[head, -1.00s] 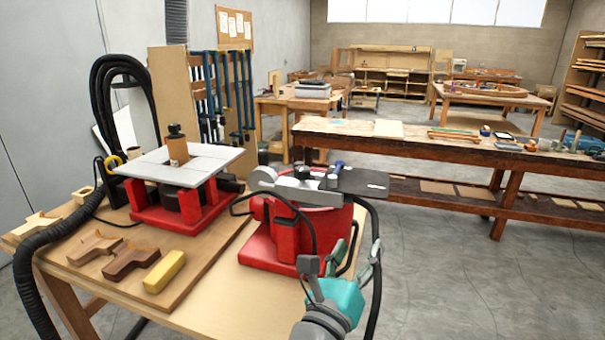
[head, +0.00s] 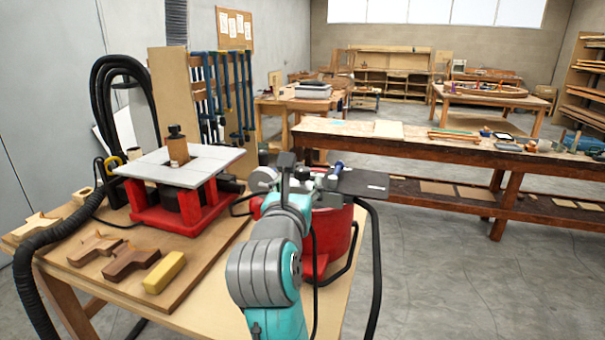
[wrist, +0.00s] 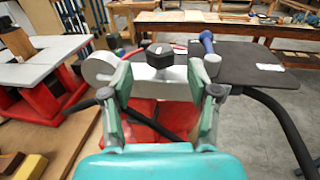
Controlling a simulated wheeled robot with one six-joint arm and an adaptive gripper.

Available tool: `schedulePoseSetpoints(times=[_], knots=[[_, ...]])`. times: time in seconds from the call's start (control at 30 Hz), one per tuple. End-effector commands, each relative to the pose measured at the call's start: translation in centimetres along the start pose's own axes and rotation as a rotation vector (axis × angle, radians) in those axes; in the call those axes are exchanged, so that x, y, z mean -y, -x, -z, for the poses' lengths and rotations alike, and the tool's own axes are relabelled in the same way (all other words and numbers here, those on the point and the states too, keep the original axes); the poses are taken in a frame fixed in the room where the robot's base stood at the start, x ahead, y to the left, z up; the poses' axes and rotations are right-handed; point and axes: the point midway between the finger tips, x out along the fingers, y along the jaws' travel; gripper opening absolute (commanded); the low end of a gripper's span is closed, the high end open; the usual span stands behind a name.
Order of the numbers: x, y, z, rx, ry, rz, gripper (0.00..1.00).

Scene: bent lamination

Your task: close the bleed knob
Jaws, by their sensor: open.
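A dark faceted knob (wrist: 160,55), which looks like the bleed knob, sits on a grey metal body (wrist: 170,82) on the red machine (head: 335,235). In the wrist view my gripper (wrist: 160,74) is open, with one finger on each side of the knob in the picture. Clear gaps show between the knob and both fingers. I cannot tell how far the fingertips are from it in depth. In the head view my arm and wrist cover much of the machine and hide the fingers.
A blue-topped handle (wrist: 207,42) stands just right of the knob, before a dark flat plate (wrist: 245,68). A black hose (head: 376,260) curves down at the right. A red-based router table (head: 185,165) stands left. Wooden pieces lie on the workbench (head: 205,318).

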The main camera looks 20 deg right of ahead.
Motion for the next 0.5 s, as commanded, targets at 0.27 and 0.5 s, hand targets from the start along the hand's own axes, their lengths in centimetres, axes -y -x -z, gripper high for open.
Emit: schedulePoseSetpoints(times=[0.27, 0.5], knots=[[0.0, -4.1, 0.0, 0.0, 0.0, 0.001, 0.6], [0.1, -5.2, 0.0, 0.001, 0.001, 0.001, 0.6]])
